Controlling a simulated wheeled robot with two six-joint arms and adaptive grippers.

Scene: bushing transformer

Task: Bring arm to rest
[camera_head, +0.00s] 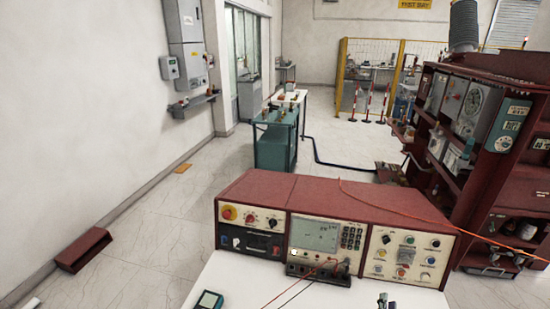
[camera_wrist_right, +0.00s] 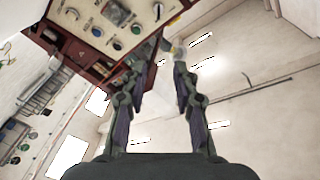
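My right gripper (camera_wrist_right: 158,72) is open in the right wrist view, with its two dark fingers apart and nothing held between them. Only the tip of this gripper (camera_head: 386,301) shows in the head view, at the bottom edge, in front of the right part of the red test console. The rest of the right arm is out of frame there. The console's control panel (camera_wrist_right: 115,22) fills the upper left of the wrist view, tilted. My left gripper does not show in either view.
The red console (camera_head: 330,215) stands on a white table (camera_head: 235,275); red and black leads run from it. A handheld meter (camera_head: 208,300) lies at the table's front. A red shelf rack (camera_head: 490,150) stands right, a teal cart (camera_head: 275,145) behind. Floor at left is mostly clear.

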